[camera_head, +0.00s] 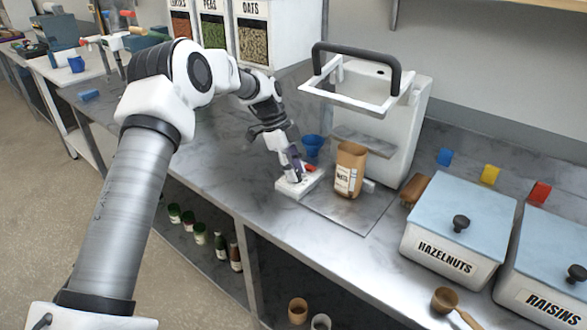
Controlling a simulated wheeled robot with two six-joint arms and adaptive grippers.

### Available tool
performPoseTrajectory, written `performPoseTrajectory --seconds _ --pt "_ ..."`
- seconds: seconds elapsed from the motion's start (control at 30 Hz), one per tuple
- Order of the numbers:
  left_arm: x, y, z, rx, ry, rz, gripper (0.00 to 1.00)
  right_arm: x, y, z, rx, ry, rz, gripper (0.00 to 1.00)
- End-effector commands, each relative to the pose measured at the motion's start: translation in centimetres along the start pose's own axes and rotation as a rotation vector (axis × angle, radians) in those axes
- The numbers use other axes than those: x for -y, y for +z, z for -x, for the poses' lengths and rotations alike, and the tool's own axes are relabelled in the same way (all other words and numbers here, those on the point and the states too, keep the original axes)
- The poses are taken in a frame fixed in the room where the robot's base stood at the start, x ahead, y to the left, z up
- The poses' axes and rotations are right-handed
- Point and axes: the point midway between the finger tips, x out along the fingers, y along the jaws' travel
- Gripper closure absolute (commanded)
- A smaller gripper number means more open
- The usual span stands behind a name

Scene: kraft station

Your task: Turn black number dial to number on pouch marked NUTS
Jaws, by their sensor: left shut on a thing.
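A brown kraft pouch (350,160) stands upright on a flat metal plate beside the white machine. Its white label has dark lettering that seems to read NUTS; any number is too small to read. A small white box (289,190) with a red part on it sits just left of the pouch. My left gripper (294,175) reaches down onto this box, its fingers shut at the top where the black dial is. The fingers cover most of the dial, so its setting is hidden. My right gripper is not in view.
The white machine (408,125) with a black handle stands behind the pouch. A blue funnel-like cup (313,144) is close behind the gripper. Bins marked HAZELNUTS (455,215) and RAISINS (556,240) stand right. The counter left of the box is clear.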

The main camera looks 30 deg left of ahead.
Motion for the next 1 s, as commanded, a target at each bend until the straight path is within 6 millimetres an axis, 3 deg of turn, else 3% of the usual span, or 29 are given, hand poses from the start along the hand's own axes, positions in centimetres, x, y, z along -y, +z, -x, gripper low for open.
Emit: performPoseTrajectory --seconds 0.4,0.43,0.5,0.83,1.0 --pt "-0.4 0.1 -0.6 -0.002 0.020 -0.005 1.00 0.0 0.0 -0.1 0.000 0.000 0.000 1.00" --pt "-0.4 0.1 -0.6 -0.002 0.020 -0.004 0.61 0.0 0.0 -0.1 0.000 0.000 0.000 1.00" --pt "-0.4 0.1 -0.6 -0.002 0.019 -0.005 0.43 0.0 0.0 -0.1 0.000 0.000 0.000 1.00" --pt "-0.1 -0.1 0.1 0.000 0.009 -0.006 0.43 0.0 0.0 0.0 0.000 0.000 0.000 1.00" --pt "0.0 -1.3 2.7 0.000 0.006 -0.009 0.43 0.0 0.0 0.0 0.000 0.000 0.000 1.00"
